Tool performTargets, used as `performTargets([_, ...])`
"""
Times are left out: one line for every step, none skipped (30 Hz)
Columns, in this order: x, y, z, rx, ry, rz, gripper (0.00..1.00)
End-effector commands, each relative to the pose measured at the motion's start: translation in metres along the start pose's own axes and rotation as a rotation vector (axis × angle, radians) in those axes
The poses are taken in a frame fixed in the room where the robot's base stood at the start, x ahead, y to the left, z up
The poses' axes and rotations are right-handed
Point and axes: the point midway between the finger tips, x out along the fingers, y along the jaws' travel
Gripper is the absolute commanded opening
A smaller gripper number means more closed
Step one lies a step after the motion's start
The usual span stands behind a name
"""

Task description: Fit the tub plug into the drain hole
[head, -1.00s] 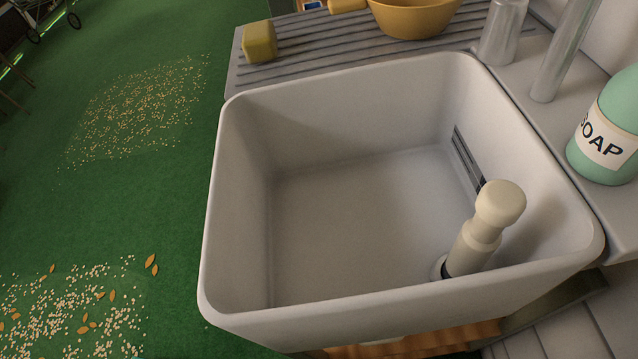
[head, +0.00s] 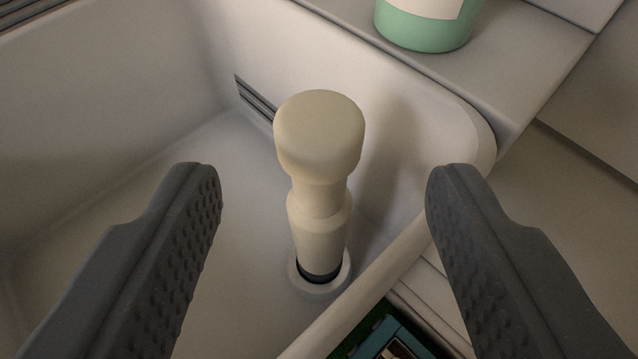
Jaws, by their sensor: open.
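The tub plug (head: 320,190) is a cream, knobbed post with a dark band at its lower end. It stands upright in the drain hole (head: 322,290), a pale raised ring in the sink floor. The dark band shows just at the ring; how deep the plug sits below the rim is hidden. My gripper (head: 323,180) is open, its two dark, textured fingers on either side of the plug in the picture. Both fingers are apart from the plug, with clear gaps, and nothing is between them in contact.
The white sink (head: 90,110) surrounds the plug, its near right wall (head: 385,265) close to the drain. A slotted overflow (head: 255,98) is in the wall behind. A green soap bottle (head: 425,25) stands on the ledge (head: 510,60). A teal object (head: 385,340) lies below, outside the sink.

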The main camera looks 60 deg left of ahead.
Motion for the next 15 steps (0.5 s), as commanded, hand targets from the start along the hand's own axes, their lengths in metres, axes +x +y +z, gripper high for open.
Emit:
performTargets([0.005,-0.001,0.0,0.0,0.001,-0.001,0.55])
performTargets([0.007,-0.001,0.0,0.0,0.001,-0.001,0.55])
performTargets([0.009,-0.001,0.0,0.0,0.001,-0.001,0.55])
performTargets([0.01,-0.001,-0.001,0.0,0.002,-0.001,0.55])
performTargets([0.011,-0.001,-0.001,0.0,0.002,0.0,0.55])
performTargets([0.012,-0.001,-0.001,0.0,0.002,0.0,0.55])
performTargets([0.013,-0.001,-0.001,0.0,0.002,-0.001,0.55])
performTargets([0.015,-0.001,0.0,0.0,0.002,-0.001,0.55])
performTargets([0.017,-0.001,0.0,0.0,0.003,-0.001,0.55])
performTargets([0.02,-0.001,0.0,0.0,0.003,-0.002,0.55])
performTargets([0.023,-0.001,0.001,0.0,0.003,-0.002,0.55])
performTargets([0.028,-0.001,0.002,0.0,0.003,-0.003,0.55])
performTargets([0.032,-0.002,0.002,0.0,0.003,-0.003,0.55])
performTargets([0.036,-0.002,0.003,0.0,0.002,-0.004,0.55])
performTargets([0.042,-0.002,0.004,0.0,0.001,-0.004,0.55])
